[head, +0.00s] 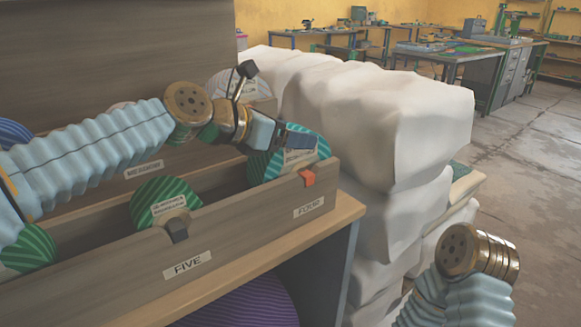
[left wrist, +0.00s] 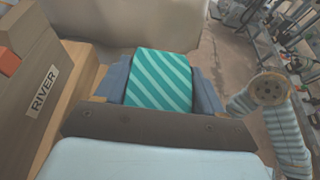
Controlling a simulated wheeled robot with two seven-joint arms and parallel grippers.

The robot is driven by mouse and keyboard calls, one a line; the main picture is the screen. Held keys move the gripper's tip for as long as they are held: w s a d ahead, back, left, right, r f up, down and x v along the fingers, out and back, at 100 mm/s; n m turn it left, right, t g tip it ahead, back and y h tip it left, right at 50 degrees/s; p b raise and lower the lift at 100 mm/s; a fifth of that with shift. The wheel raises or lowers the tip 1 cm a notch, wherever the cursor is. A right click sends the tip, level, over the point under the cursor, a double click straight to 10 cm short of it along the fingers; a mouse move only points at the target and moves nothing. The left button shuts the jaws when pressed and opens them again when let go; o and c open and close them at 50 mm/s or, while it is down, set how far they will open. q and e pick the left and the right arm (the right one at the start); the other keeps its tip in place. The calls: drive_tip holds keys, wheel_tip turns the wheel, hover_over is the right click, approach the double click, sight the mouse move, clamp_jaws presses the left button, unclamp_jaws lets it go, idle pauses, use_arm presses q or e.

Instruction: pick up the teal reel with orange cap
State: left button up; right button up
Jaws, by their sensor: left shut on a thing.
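My left gripper (head: 287,137) is shut on a teal striped reel (head: 312,158) at the right end of the long wooden bin. In the left wrist view the teal reel (left wrist: 160,80) sits between the two blue-grey fingers (left wrist: 160,92). Its lower part is hidden behind the bin's front wall in the head view, so I cannot tell whether it is clear of the bin floor.
The wooden bin (head: 240,228) has labels, one reading FIVE. White wrapped stacks (head: 375,120) stand close on the right. A purple reel (head: 240,305) is below. Floor at far right is open.

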use_arm(q)
clamp_jaws()
drive_tip(key=shift+r, duration=0.15)
drive_tip(key=shift+r, duration=0.1)
